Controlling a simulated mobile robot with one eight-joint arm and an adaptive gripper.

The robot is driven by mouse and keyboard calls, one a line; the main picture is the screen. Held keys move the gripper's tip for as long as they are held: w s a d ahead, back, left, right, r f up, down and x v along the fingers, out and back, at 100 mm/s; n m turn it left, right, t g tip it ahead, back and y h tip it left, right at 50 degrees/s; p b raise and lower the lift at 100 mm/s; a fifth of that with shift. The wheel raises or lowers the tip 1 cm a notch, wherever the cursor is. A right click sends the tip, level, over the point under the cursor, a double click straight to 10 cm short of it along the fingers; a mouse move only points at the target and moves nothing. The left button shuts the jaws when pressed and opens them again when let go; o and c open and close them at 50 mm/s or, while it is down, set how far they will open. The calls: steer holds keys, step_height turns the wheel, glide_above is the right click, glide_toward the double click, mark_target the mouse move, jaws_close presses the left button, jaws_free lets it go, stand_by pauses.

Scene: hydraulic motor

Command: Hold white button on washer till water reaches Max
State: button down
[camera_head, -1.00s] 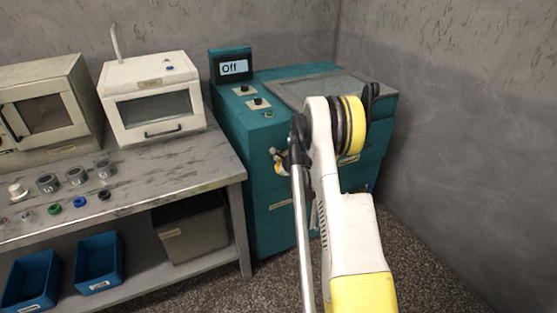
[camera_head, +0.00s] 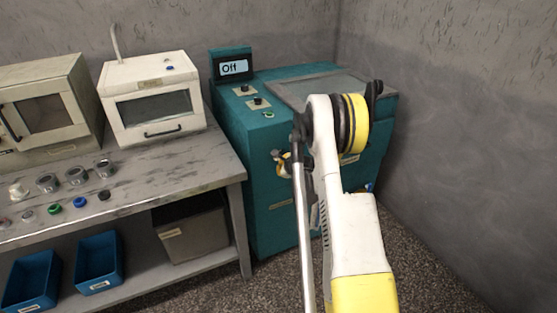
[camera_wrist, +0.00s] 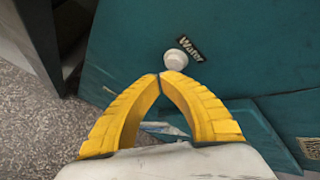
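The teal washer (camera_head: 275,215) stands in the corner, and its small screen (camera_head: 234,68) reads "Off". In the wrist view the round white button (camera_wrist: 175,59) sits on the washer's teal panel, beside a dark label reading "Water" (camera_wrist: 190,48). My gripper (camera_wrist: 161,76) has yellow fingers whose tips meet, with nothing seen between them. The tips lie right at the button's lower edge in the picture; I cannot tell whether they touch it. In the head view my arm hides part of the washer's front.
Left of the washer is a grey bench (camera_head: 150,170) with a white oven-like box (camera_head: 152,98) and several small parts. Blue bins (camera_head: 98,262) and a grey box (camera_head: 193,235) are on its lower shelf. A grey wall (camera_head: 450,150) is at right.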

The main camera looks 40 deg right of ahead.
steer(key=shift+s, duration=0.1)
steer(key=s, duration=0.2)
steer(key=s+a, duration=0.1)
steer(key=s, duration=0.1)
steer(key=shift+s+a, duration=0.1)
steer(key=shift+s, duration=0.3)
stand_by(0.6)
